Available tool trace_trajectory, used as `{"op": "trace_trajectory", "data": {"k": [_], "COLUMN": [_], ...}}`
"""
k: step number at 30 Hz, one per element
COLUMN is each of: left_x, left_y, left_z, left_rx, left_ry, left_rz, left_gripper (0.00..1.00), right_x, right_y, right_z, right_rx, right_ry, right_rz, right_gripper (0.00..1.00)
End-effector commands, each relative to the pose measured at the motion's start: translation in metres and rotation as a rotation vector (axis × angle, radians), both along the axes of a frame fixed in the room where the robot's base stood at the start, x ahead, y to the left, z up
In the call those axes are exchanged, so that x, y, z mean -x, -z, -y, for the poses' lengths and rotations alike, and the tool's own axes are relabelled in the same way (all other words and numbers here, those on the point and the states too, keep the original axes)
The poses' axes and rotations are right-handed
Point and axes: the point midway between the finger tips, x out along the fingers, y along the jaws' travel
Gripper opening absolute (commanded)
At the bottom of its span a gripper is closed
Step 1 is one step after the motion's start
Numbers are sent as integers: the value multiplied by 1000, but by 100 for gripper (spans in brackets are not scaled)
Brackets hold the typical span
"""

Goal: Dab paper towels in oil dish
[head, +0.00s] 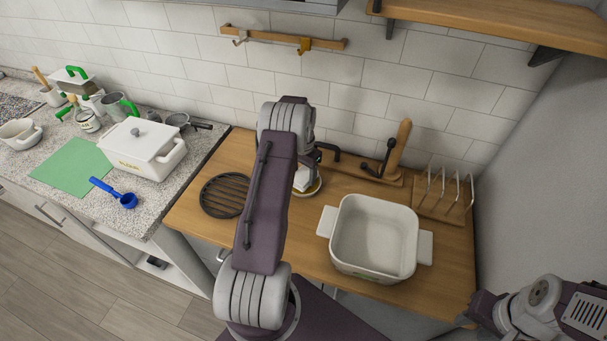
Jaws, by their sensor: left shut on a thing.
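My left arm reaches across the middle of the wooden counter. Its gripper (314,164), largely hidden behind the forearm, points down at a small pale dish (314,191). It is shut on a white paper towel (303,180), which shows low over or in the dish. I cannot tell whether the towel touches the dish's inside, and no oil can be made out. Of my right arm only links show at the bottom right; its gripper is not in view.
A white square pot (375,238) stands right of the dish, with a wire rack (446,190) behind it. A round black trivet (224,195) lies to the left. A lidded white pot (141,148), green mat (78,167) and blue scoop (118,194) are on the speckled counter.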

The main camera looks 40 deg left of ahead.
Motion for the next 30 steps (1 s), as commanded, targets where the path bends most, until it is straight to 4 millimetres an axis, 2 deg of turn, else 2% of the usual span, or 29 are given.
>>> {"op": "trace_trajectory", "data": {"k": [30], "left_x": [0], "left_y": [9], "left_z": [0], "left_rx": [0], "left_ry": [0], "left_rz": [0], "left_gripper": [27], "right_x": [0], "right_y": [6], "right_z": [0], "right_rx": [0], "right_ry": [0], "right_rz": [0], "right_gripper": [36]}}
